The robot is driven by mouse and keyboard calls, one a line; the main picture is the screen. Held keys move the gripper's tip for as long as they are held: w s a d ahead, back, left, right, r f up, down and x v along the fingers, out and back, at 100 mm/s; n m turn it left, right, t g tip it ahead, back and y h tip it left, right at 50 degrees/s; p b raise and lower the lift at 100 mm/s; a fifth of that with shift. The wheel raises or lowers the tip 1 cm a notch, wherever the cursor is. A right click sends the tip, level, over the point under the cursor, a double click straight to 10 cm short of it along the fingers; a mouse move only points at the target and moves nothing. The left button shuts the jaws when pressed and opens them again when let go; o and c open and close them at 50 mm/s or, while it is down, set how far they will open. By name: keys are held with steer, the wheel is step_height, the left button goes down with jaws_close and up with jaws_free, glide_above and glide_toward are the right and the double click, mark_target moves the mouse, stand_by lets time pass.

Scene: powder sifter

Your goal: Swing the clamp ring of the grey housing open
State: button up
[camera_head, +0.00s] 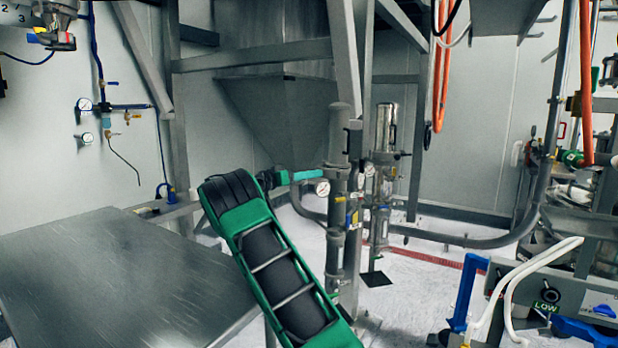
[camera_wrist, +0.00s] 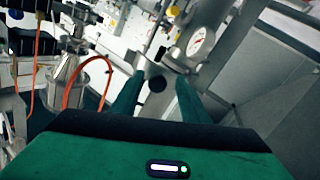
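Grey upright housings stand on a frame near the middle of the head view. The nearest one, a matte grey housing (camera_head: 336,206), carries a round white gauge (camera_head: 322,188), and a gauge also shows in the wrist view (camera_wrist: 200,42). I cannot clearly pick out the clamp ring or tell whether it is open. My gripper (camera_head: 314,174) reaches the housing from the left, just above the gauge. In the wrist view, its two green fingers (camera_wrist: 157,84) stand apart, with a dark round knob (camera_wrist: 158,83) seen between them. I cannot tell whether they touch it.
A bare metal table (camera_head: 110,280) fills the lower left. A shinier housing (camera_head: 383,185) stands just right of the grey one. A hopper (camera_head: 285,115) hangs behind. A bent grey pipe (camera_head: 470,242) and a cart with a blue handle (camera_head: 463,290) stand at right.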

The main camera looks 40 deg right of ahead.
steer(key=shift+r, duration=0.1)
steer(key=w+a, duration=0.2)
steer(key=a, duration=0.8)
steer(key=shift+a, duration=0.35)
